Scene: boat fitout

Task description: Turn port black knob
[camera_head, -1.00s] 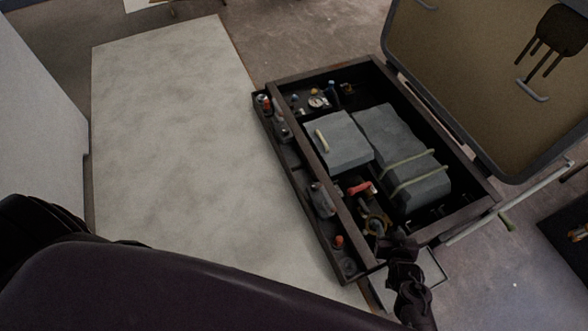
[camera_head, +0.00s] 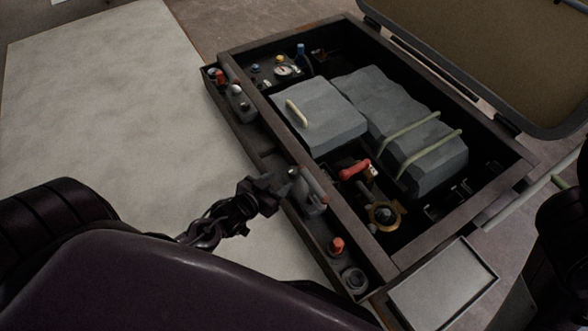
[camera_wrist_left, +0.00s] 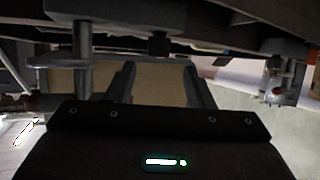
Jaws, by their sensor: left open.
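My left gripper (camera_head: 277,182) is at the front ledge of the dark open box (camera_head: 395,258), beside a grey fitting (camera_head: 312,192) on that ledge. In the left wrist view its two fingers (camera_wrist_left: 158,82) are apart with nothing between them. A small dark knob-like piece (camera_wrist_left: 158,44) shows above and between the fingers; I cannot tell whether it is the port black knob. A round dark grey fitting (camera_head: 354,280) sits at the ledge's near end, beside an orange-red knob (camera_head: 337,246). My right gripper is not visible.
Grey blocks (camera_head: 318,118) fill the middle of the box, one strapped. A red handle (camera_head: 354,170) and a brass ring (camera_head: 384,215) sit inside. A raised lid (camera_head: 480,40) stands behind. A pale flat panel (camera_head: 100,110) lies left. A small tray (camera_head: 443,285) adjoins the near corner.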

